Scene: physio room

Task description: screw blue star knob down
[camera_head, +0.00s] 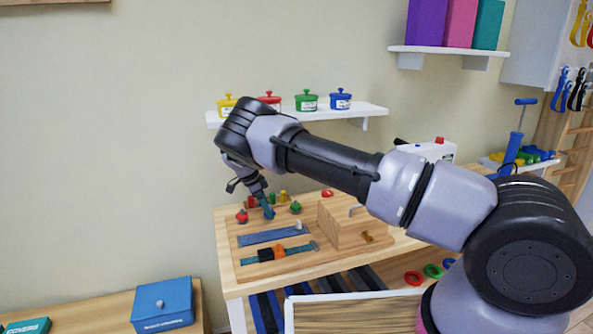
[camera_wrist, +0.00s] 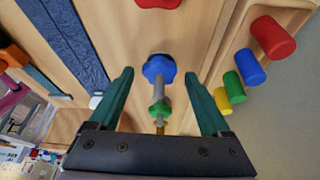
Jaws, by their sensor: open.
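The blue star knob (camera_wrist: 158,67) shows in the wrist view between and just beyond the tips of my gripper (camera_wrist: 159,75). A grey stem shows between it and the green knob (camera_wrist: 160,108). The two teal fingers stand apart, one on each side of the blue knob, with visible gaps. In the head view my gripper (camera_head: 268,211) points down at the wooden board, between the red knob (camera_head: 242,217) and the green knob. The blue knob is hidden there behind the fingers. The red knob also shows at the top of the wrist view (camera_wrist: 158,3).
Red (camera_wrist: 272,37), blue (camera_wrist: 250,67), green (camera_wrist: 233,87) and yellow (camera_wrist: 221,98) pegs stand in a row beside the knobs. A blue strip (camera_head: 273,235), a strap (camera_head: 278,253) and a wooden box (camera_head: 340,226) lie on the bench. A shelf with pots (camera_head: 375,110) hangs above.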

